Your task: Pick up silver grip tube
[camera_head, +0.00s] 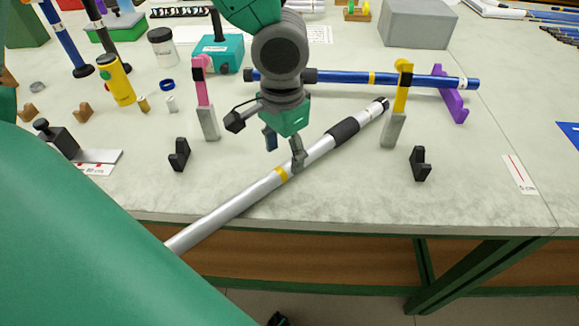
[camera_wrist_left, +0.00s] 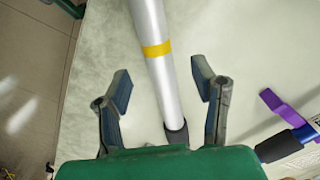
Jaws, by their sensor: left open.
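The silver grip tube (camera_head: 235,205) lies slanted across the front of the table. It has a yellow band near its middle and a black grip (camera_head: 343,131) toward its far right end. Its near left end reaches over the table's front edge, where my green arm borders it. My left gripper (camera_head: 285,150) is open just over the tube near the yellow band. In the left wrist view the tube (camera_wrist_left: 158,55) runs between the two spread fingers of the gripper (camera_wrist_left: 162,84), with a visible gap on each side. My right gripper is not in view.
A blue tube (camera_head: 345,78) lies behind, near a pink post (camera_head: 202,90) and a yellow post (camera_head: 403,88). Black cradles (camera_head: 179,155) (camera_head: 420,164) stand on either side. A purple holder (camera_head: 451,100) stands at right. The table's front right is mostly clear.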

